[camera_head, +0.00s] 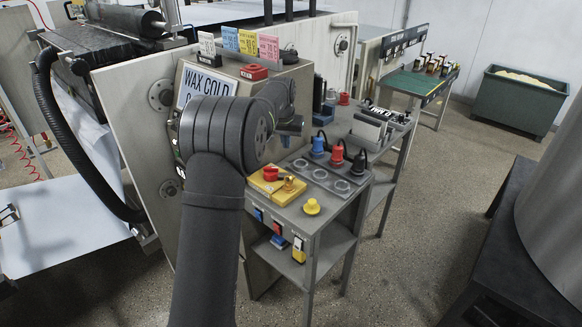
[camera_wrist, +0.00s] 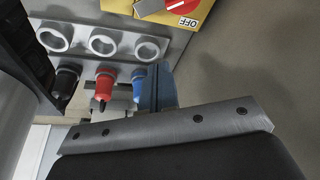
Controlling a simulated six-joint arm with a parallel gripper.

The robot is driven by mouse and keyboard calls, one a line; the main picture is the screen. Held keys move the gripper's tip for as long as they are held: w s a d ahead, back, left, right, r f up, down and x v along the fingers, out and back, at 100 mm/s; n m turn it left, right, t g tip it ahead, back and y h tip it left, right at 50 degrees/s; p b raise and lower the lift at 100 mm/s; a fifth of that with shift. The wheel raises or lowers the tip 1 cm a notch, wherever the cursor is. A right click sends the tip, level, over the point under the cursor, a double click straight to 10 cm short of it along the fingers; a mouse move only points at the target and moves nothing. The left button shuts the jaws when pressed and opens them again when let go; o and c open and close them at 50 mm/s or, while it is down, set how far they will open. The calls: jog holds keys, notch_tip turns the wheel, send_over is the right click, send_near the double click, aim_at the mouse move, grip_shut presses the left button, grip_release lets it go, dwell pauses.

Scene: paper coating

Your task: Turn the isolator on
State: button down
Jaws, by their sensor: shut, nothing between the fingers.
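The isolator looks to be the yellow box (camera_head: 265,185) on the grey bench top, with a red rotary knob (camera_head: 270,174) and a small brass-coloured part (camera_head: 289,184) beside it. In the wrist view the yellow box (camera_wrist: 203,17) is at the top edge, cut off. Its red knob (camera_wrist: 184,5) carries a pale mark and sits by an OFF label (camera_wrist: 188,22). My gripper (camera_head: 288,139) is above the bench, behind and above the box, apart from it. In the wrist view my blue fingers (camera_wrist: 156,87) are shut and empty.
Blue (camera_head: 318,146), red (camera_head: 337,156) and black (camera_head: 359,160) plugs stand close right of my gripper, behind a panel of three round sockets (camera_head: 321,174). A yellow button (camera_head: 312,206) is at the front. A sign panel (camera_head: 203,88) stands behind my arm.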

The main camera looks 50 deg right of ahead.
aim_at(277, 173)
jog(key=shift+n, duration=0.7)
jog(key=x, duration=0.3)
jog(key=d+x, duration=0.1)
jog(key=x, duration=0.6)
jog(key=shift+s+d, duration=0.25)
jog(key=shift+f, duration=0.35)
jog(key=shift+s+a, duration=1.15)
jog(key=shift+a, duration=0.35)
jog(key=shift+s+a+m, duration=0.15)
jog(key=shift+m, duration=0.45)
